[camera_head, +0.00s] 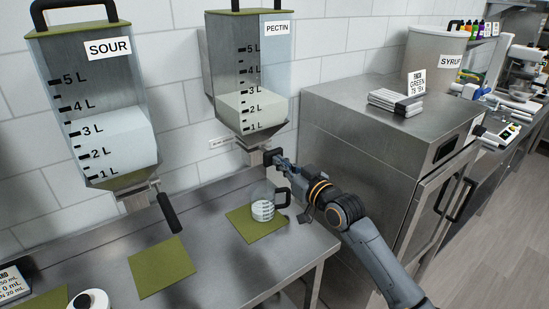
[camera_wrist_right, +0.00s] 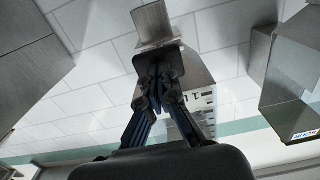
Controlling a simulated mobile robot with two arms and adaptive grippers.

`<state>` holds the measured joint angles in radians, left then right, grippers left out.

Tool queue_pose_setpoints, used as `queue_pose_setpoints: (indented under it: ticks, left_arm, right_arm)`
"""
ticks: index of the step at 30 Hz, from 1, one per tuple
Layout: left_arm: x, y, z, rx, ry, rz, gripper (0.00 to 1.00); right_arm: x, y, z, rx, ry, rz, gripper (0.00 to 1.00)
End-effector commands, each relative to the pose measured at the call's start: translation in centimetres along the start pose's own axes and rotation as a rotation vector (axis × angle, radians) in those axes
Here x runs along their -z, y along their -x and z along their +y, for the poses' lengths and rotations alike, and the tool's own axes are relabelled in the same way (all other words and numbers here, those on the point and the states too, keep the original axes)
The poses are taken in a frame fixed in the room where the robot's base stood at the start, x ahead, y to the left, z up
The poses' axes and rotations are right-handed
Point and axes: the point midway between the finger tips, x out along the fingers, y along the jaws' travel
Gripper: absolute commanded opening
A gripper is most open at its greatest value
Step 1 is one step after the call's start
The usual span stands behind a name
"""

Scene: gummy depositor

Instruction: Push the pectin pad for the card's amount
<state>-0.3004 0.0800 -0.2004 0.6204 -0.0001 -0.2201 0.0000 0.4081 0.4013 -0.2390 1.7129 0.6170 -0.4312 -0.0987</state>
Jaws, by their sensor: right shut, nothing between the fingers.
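The pectin dispenser (camera_head: 252,72) hangs on the wall, with pale contents at about the 2 L mark. Its dark pectin pad (camera_head: 271,157) sticks out below the hopper. My right gripper (camera_head: 280,162) is shut with nothing between its fingers, its tips at the pad. In the right wrist view the closed fingertips (camera_wrist_right: 160,78) meet the dark pad (camera_wrist_right: 158,60); I cannot tell how firmly they press. A clear handled cup (camera_head: 263,209) with white contents stands on a green mat (camera_head: 243,226) below. My left gripper is out of view.
The sour dispenser (camera_head: 100,95), its dark lever (camera_head: 169,212) angled down, hangs left above an empty green mat (camera_head: 161,267). A steel cabinet (camera_head: 385,135) right of my arm carries a sign reading green (camera_head: 416,84) and stacked pale bars (camera_head: 395,102). A syrup container (camera_head: 437,52) stands behind.

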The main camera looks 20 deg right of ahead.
Motion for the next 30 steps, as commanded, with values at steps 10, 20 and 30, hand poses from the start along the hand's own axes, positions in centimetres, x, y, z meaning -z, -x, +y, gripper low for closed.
queue_pose_setpoints:
  ticks: [10, 20, 30]
  left_arm:
    - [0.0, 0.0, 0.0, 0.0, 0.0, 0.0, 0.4]
    - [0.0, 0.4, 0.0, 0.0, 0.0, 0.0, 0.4]
    - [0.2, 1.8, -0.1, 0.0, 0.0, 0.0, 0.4]
  right_arm:
    - [-0.1, 0.0, 0.0, 0.0, 0.0, -0.001, 0.0]
    - [0.0, 0.7, 0.1, -0.001, 0.0, -0.003, 0.0]
    - [0.0, 4.1, 0.1, -0.001, 0.0, -0.003, 0.0]
